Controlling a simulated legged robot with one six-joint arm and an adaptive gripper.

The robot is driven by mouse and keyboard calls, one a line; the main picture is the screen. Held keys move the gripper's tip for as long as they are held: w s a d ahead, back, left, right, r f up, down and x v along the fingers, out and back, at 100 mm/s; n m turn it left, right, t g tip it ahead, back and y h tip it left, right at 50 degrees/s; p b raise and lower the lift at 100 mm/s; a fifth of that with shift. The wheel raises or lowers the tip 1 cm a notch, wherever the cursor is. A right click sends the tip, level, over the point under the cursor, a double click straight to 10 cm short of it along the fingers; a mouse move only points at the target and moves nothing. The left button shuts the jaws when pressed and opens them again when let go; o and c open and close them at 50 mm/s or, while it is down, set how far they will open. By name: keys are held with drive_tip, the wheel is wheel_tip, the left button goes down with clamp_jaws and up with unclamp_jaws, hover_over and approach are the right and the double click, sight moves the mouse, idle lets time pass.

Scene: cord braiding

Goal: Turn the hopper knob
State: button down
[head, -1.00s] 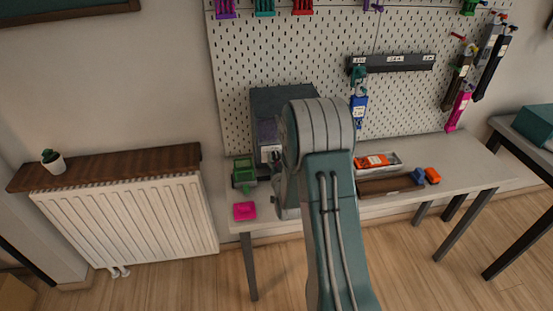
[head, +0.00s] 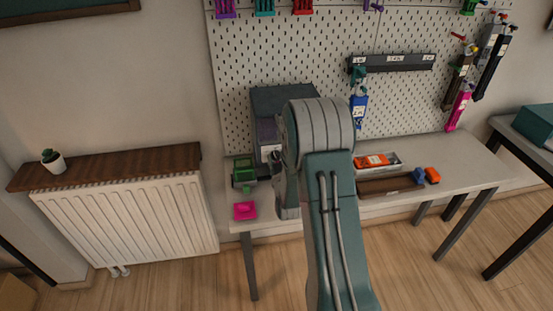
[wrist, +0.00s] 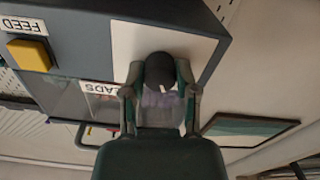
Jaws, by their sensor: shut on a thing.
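The hopper is a dark box (head: 280,100) at the back of the bench against the pegboard, partly hidden by my arm. In the wrist view its body (wrist: 90,35) appears upside down, with a pale panel (wrist: 125,45) and a round black knob (wrist: 160,70). My gripper (wrist: 160,92) has one finger on each side of the knob and is shut on it. A clear window with purple contents shows behind the fingers. In the head view my arm hides the knob.
A yellow button (wrist: 30,55) with a FEED label sits on the hopper near the knob. A green device (head: 243,173) and a pink block (head: 244,211) lie left of my arm. A tray with an orange item (head: 372,161) is to the right.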

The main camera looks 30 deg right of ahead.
drive_tip(key=n, duration=0.7)
drive_tip(key=shift+a, duration=0.1)
idle(0.4)
drive_tip(key=shift+c, duration=1.9)
unclamp_jaws()
drive_tip(key=shift+w, duration=0.1)
drive_tip(key=v, duration=1.2)
